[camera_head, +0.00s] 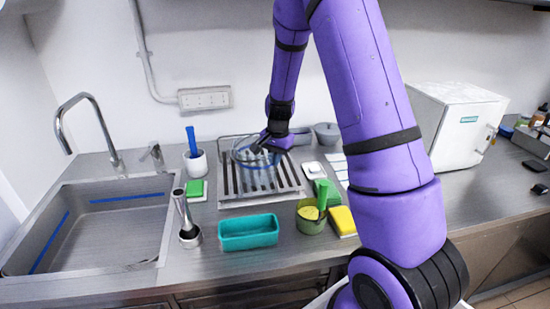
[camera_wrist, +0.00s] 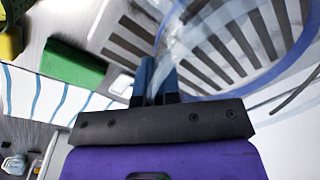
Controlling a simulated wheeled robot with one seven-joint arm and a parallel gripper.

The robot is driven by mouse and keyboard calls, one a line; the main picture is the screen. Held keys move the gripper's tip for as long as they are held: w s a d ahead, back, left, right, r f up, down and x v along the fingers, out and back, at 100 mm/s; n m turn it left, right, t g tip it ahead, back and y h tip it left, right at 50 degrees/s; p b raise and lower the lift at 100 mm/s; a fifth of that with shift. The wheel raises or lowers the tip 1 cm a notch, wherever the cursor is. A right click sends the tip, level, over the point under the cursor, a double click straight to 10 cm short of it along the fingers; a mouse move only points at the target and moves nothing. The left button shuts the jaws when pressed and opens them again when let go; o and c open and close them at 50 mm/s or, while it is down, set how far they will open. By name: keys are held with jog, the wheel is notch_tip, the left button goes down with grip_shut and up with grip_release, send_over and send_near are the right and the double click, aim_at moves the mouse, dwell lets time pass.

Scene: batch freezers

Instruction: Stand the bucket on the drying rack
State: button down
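The bucket (camera_head: 243,157) is clear with a blue rim and is over the back part of the drying rack in the head view. In the wrist view its clear wall and blue rim (camera_wrist: 262,82) fill the upper right, with the rack slats showing through. The drying rack (camera_head: 262,202) is a metal tray with dark slats and a wire frame at the back. My gripper (camera_head: 262,147) is at the bucket's right side. In the wrist view my gripper (camera_wrist: 157,75) has its fingers close together on the bucket's edge. I cannot tell whether the bucket touches the rack.
A sink (camera_head: 100,225) is at the left. A teal tub (camera_head: 248,232), a steel tool (camera_head: 187,225), a green pot (camera_head: 311,218) and a yellow sponge (camera_head: 342,222) stand in front of the rack. A white cup (camera_head: 196,167) is left. A white machine (camera_head: 455,125) stands right.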

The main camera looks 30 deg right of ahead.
jog(key=c, duration=1.3)
grip_release()
notch_tip(320, 180, up, 12)
jog(key=s+a+r+n+t, duration=0.1)
jog(key=s+a+r+n, duration=0.25)
jog(key=s+r, duration=0.45)
jog(key=shift+s+a+r+n+t, duration=0.55)
jog(key=shift+s+a+r+n, duration=0.9)
jog(key=shift+s, duration=2.3)
jog(key=shift+s+a+r+n+t, duration=0.6)
jog(key=shift+s+a+r+n, duration=0.85)
jog(key=shift+s, duration=2.3)
jog(key=shift+s+a+r+n+t, duration=0.55)
jog(key=shift+s+a+r+n, duration=0.9)
jog(key=shift+s, duration=2.3)
